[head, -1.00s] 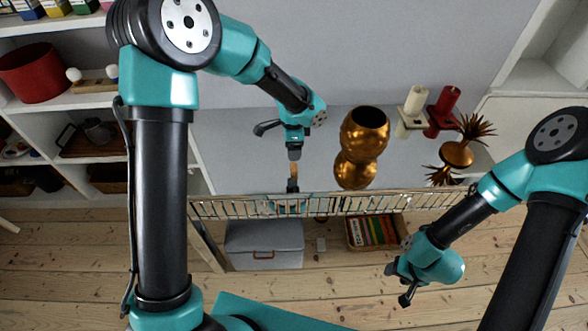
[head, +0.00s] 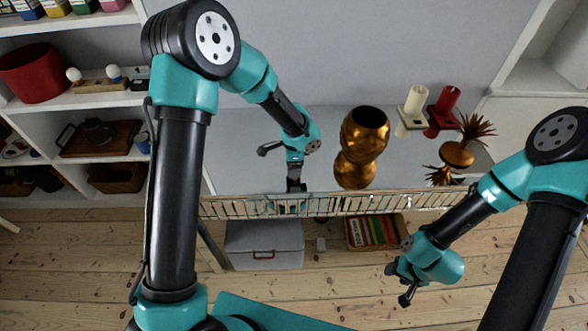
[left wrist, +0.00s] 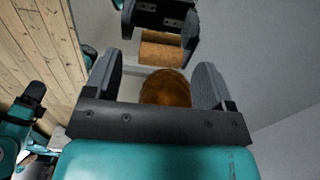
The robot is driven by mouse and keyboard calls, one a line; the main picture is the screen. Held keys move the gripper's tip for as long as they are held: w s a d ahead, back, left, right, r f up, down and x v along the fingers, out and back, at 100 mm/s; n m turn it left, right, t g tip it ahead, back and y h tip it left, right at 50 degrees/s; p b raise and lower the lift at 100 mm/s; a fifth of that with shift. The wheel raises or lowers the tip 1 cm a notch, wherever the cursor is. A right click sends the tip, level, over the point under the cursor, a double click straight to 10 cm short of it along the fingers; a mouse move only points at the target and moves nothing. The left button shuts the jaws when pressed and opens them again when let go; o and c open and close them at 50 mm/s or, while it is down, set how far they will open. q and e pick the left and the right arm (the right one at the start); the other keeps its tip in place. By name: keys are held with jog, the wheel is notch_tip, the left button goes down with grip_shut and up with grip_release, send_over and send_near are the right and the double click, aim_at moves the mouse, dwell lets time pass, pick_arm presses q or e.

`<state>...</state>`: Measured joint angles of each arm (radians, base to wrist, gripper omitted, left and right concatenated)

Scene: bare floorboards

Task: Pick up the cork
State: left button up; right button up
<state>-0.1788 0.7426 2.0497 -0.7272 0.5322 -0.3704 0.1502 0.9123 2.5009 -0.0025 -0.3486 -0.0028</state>
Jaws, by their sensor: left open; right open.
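The cork (left wrist: 163,50) is a tan-brown cylinder at the upper middle of the left wrist view. It sits in a dark bracket-like holder (left wrist: 160,17) that resembles another gripper. My left gripper (left wrist: 158,75) is open, with a finger on each side of the picture and the cork ahead, just beyond the fingertips. In the head view my left gripper (head: 296,182) points down at the slatted rail and hides the cork. My right gripper (head: 398,283) is open and empty, low at the right, far from the cork.
A gold double-bulb vase (head: 358,150) stands close right of my left gripper. Cream (head: 412,112) and red (head: 440,112) candles and a spiky bronze ornament (head: 457,155) are farther right. A slatted rail (head: 345,203) runs below. Floorboards (head: 330,295) lie open in front.

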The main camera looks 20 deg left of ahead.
pick_arm(q)
notch_tip(320, 180, down, 2)
jog(key=shift+f, duration=0.1)
dwell(0.4)
jog(key=c, duration=1)
jog(key=shift+r, duration=1.9)
jog(key=s+d, duration=0.1)
jog(key=s, duration=0.4)
jog(key=s+d+r, duration=0.1)
jog(key=s+d, duration=0.1)
jog(key=s, duration=0.3)
jog(key=s+d, duration=0.1)
jog(key=s, duration=0.4)
jog(key=shift+s+d+r, duration=0.2)
